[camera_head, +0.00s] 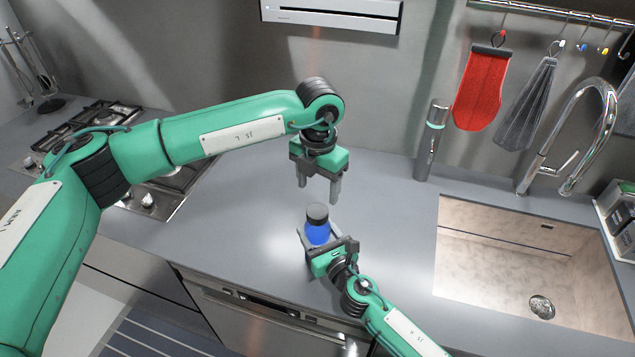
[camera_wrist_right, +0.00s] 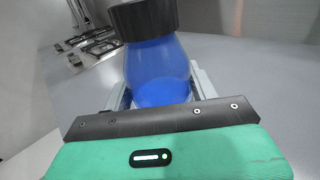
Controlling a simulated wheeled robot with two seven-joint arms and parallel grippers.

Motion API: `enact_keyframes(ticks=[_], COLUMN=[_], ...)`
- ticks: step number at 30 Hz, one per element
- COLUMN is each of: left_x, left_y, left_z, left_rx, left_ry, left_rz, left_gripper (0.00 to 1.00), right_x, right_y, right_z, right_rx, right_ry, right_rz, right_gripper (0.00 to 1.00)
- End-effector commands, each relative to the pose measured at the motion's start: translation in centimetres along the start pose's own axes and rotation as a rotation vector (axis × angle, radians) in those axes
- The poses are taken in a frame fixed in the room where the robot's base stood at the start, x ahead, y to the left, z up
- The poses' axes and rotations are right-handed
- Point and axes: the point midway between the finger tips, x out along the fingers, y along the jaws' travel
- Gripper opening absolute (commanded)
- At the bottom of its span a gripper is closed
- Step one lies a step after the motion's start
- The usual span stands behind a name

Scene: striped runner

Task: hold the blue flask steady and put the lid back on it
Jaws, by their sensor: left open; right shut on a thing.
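The blue flask (camera_head: 317,233) stands upright near the counter's front edge, and it also shows in the right wrist view (camera_wrist_right: 158,72). The dark ribbed lid (camera_head: 317,213) is on top of the flask, and its underside meets the flask's neck in the right wrist view (camera_wrist_right: 143,18). I cannot tell how tightly it sits. My right gripper (camera_head: 322,240) is shut on the flask's body, one finger on each side. My left gripper (camera_head: 318,191) is open and empty, pointing down just above the lid and apart from it. The flask's bottom is hidden by my right gripper.
The grey counter (camera_head: 245,210) is clear around the flask. A sink (camera_head: 500,245) with a tall faucet (camera_head: 545,160) lies to the right. A grey cylinder (camera_head: 431,140) stands at the back wall. A gas hob (camera_head: 95,125) is at the left.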

Motion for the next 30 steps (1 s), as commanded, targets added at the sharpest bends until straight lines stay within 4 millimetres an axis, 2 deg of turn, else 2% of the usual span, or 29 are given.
enact_keyframes(ticks=[3,9,23,26,30], left_x=[-0.1,-0.2,-0.1,0.6,2.5], left_y=[0.0,0.1,0.1,0.1,0.1], left_z=[0.0,-0.1,-0.1,-0.1,-0.1], left_rx=[-0.146,-0.293,-0.323,-0.323,-0.322], left_ry=[-0.004,-0.008,-0.008,-0.007,-0.006], left_rz=[-0.002,-0.005,-0.005,-0.005,-0.006], left_gripper=[0.65,0.65,0.65,0.65,0.65], right_x=[0.0,0.0,0.0,0.0,0.0], right_y=[0.0,0.0,0.0,0.0,0.0], right_z=[-0.1,-0.1,-0.1,-0.1,-0.1], right_rx=[0.001,0.001,0.0,0.0,0.0], right_ry=[0.001,0.001,0.001,0.001,0.001], right_rz=[0.001,0.001,0.001,0.001,0.001], right_gripper=[0.0,0.0,0.0,0.0,0.0])
